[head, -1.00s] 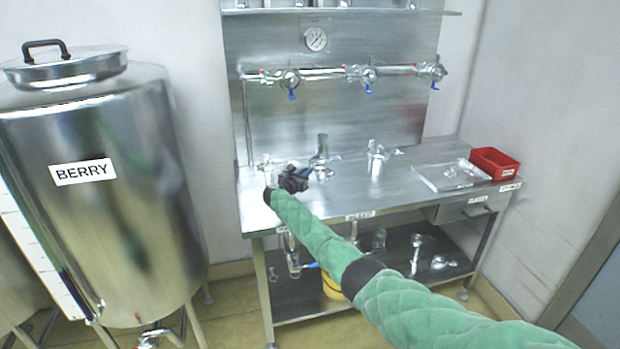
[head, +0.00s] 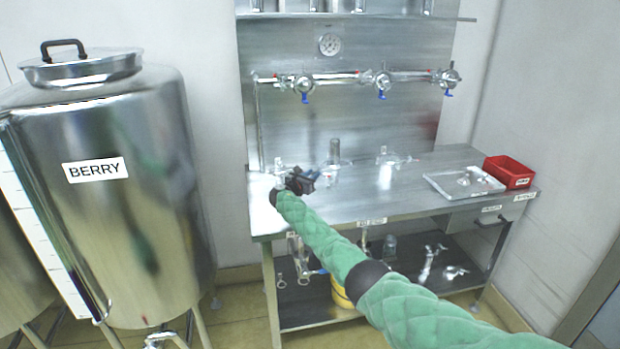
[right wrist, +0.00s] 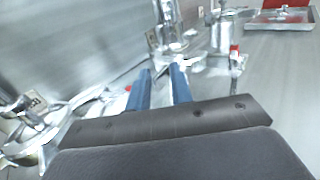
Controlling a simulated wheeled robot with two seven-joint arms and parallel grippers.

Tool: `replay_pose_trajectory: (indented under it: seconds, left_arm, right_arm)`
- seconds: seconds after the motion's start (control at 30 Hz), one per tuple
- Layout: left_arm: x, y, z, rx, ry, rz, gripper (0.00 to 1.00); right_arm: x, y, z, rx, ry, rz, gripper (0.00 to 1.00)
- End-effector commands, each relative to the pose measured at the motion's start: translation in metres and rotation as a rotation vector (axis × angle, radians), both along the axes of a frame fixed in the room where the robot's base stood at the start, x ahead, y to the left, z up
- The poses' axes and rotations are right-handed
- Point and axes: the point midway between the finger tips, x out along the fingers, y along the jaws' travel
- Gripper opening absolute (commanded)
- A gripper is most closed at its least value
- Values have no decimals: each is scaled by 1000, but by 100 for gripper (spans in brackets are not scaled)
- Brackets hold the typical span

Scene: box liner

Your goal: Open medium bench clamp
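Several shiny metal fittings stand on the steel bench. One is at the left (head: 280,170), a taller one in the middle (head: 335,152), and one at the right (head: 385,166). I cannot tell which carries the medium clamp. My right gripper (head: 312,177) is just above the bench, between the left and middle fittings. In the right wrist view its blue fingers (right wrist: 163,74) are apart with nothing held between them. There the left fitting (right wrist: 32,122) is left of the fingers and the middle fitting (right wrist: 170,28) is beyond them. My left gripper is out of view.
A valve pipe (head: 340,78) runs along the back panel. A large BERRY tank (head: 110,230) stands left. The front right bench top is clear.

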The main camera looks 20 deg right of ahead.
Motion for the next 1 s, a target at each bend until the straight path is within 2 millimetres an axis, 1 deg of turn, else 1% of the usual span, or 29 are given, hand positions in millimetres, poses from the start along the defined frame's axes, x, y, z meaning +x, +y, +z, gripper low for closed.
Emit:
replay_pose_trajectory:
  seconds: [0.03, 0.77, 0.9, 1.0]
  left_arm:
    - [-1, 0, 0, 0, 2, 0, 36]
    - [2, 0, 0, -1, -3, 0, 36]
    - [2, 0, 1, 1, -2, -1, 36]
    - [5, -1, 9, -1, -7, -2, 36]
  right_arm:
    - [0, -2, 3, -1, -2, -2, 28]
    - [-2, 3, -4, 2, 3, -1, 28]
    - [-7, 10, -4, 2, 1, -1, 28]
    - [-14, 19, -6, 2, 2, 1, 28]
